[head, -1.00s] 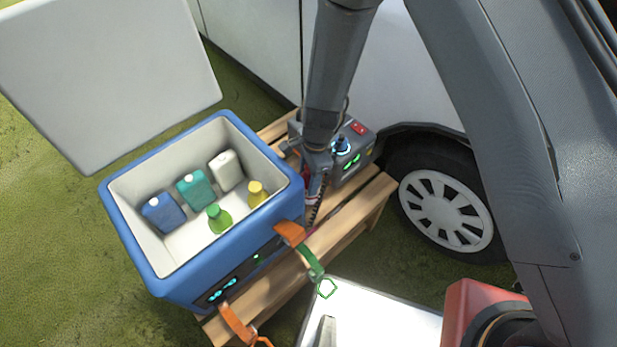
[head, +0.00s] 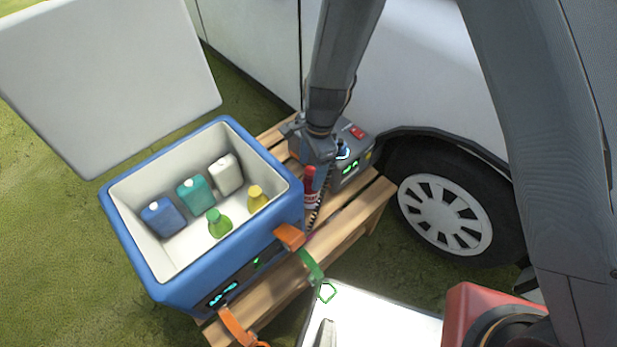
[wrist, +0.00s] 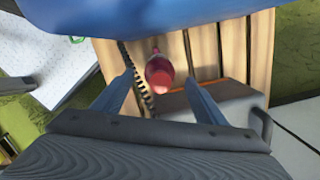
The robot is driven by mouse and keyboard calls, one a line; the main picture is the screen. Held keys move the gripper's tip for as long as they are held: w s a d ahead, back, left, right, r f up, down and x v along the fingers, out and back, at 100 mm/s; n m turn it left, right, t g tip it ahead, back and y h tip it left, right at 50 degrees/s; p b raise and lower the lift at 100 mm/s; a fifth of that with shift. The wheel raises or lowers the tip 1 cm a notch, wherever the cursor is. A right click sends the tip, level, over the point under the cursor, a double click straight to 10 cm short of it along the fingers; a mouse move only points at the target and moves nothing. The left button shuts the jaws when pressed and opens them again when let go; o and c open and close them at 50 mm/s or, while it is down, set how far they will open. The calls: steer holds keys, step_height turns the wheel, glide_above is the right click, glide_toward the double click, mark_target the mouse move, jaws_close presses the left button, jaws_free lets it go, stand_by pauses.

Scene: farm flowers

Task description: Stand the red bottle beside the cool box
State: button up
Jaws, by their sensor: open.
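The red bottle (head: 310,184) stands upright on the wooden pallet in the head view, close beside the right wall of the blue cool box (head: 180,281). In the wrist view the bottle (wrist: 159,73) is seen from above, between the cool box (wrist: 150,16) and the grey device. My gripper (head: 318,152) is just above and behind the bottle in the head view. In the wrist view my gripper (wrist: 163,92) has its two fingers spread, one on each side of the bottle and apart from it.
The open cool box holds several bottles, including a green one (head: 219,223) and a yellow one (head: 257,198). A grey device (head: 352,160) stands on the pallet (head: 345,222) to the right. Orange and green straps (head: 290,236) hang at the box front. A vehicle wheel (head: 445,215) is further right.

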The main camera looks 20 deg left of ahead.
steer(key=shift+w+d+r, duration=0.1)
steer(key=shift+d+r, duration=0.05)
steer(key=shift+r, duration=1.15)
steer(key=shift+w+d+r, duration=0.1)
steer(key=shift+r, duration=1.2)
steer(key=w+d+r+n, duration=0.2)
steer(key=d+r, duration=0.5)
steer(key=d, duration=0.5)
steer(key=w+d+r+n, duration=0.1)
steer(key=d+r, duration=0.6)
steer(key=d, duration=0.4)
steer(key=s+d+r+n, duration=0.1)
steer(key=s+d+r, duration=0.1)
steer(key=d, duration=0.4)
steer(key=s+d+r+n, duration=0.2)
steer(key=s+d, duration=0.3)
steer(key=d, duration=0.1)
steer(key=s+d+r+n+h, duration=0.1)
steer(key=s+d+r, duration=0.2)
steer(key=d, duration=0.3)
steer(key=shift+s+d+t, duration=0.4)
steer(key=shift+s, duration=0.3)
steer(key=shift+a+r, duration=0.1)
